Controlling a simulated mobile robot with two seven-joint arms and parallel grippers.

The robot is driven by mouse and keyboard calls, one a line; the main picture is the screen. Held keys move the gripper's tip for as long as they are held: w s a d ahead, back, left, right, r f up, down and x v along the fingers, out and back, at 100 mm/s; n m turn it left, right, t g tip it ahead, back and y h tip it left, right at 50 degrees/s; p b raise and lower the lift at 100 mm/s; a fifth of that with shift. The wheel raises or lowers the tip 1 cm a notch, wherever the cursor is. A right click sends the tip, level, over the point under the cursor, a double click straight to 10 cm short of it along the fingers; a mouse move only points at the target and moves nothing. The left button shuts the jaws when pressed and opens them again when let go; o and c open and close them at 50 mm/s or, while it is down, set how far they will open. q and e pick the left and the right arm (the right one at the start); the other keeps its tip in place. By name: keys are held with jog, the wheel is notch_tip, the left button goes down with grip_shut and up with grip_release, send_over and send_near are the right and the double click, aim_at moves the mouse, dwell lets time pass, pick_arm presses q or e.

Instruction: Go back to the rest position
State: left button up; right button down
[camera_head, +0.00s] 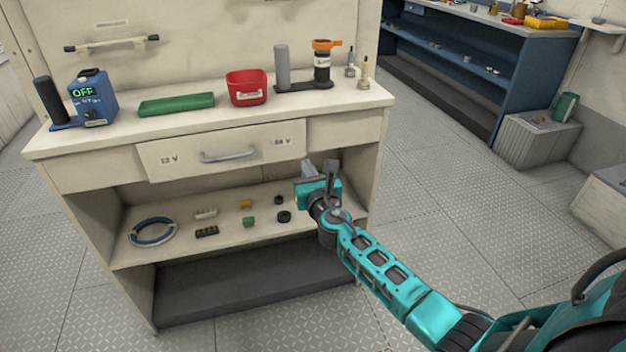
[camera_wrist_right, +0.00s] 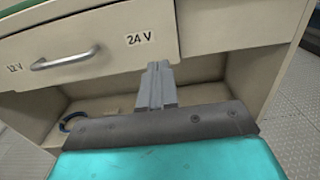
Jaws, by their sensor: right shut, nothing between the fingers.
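My right gripper (camera_head: 320,170) is in front of the right part of the workbench, just below the drawer (camera_head: 212,152) front and above the open shelf. In the right wrist view its grey fingers (camera_wrist_right: 156,84) are together with nothing between them, below the "24 V" label. The drawer's handle (camera_wrist_right: 66,58) is to the left of the fingers and apart from them. The drawer front sits slightly proud of the bench. My left gripper is not in the head view.
The bench top holds a blue device (camera_head: 93,97) reading "OFF", a green tray (camera_head: 177,104), a red bin (camera_head: 247,87) and an orange-topped tool (camera_head: 322,62). The shelf holds a blue cable ring (camera_head: 153,231) and several small parts. Open floor (camera_head: 450,190) lies to the right.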

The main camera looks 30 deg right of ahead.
pick_arm(q)
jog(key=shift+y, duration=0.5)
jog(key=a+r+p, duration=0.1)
jog(key=p, duration=0.1)
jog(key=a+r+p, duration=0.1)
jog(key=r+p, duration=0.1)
jog(key=p, duration=0.1)
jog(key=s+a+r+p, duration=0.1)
jog(key=p, duration=0.2)
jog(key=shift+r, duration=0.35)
pick_arm(e)
jog(key=s+a+f+m+g+y, duration=0.2)
jog(key=s+a+m, duration=0.2)
jog(key=s+m, duration=0.6)
jog(key=s+a+f+m+g+y, duration=0.2)
jog(key=s+a+m, duration=0.3)
jog(key=s+m, duration=0.5)
jog(key=s+a+f+m+g+y, duration=0.2)
jog(key=s+a+m, duration=0.3)
jog(key=s+m, duration=0.5)
jog(key=shift+s+f+m+g, duration=0.15)
jog(key=shift+f+m+g, duration=0.25)
jog(key=shift+f, duration=0.1)
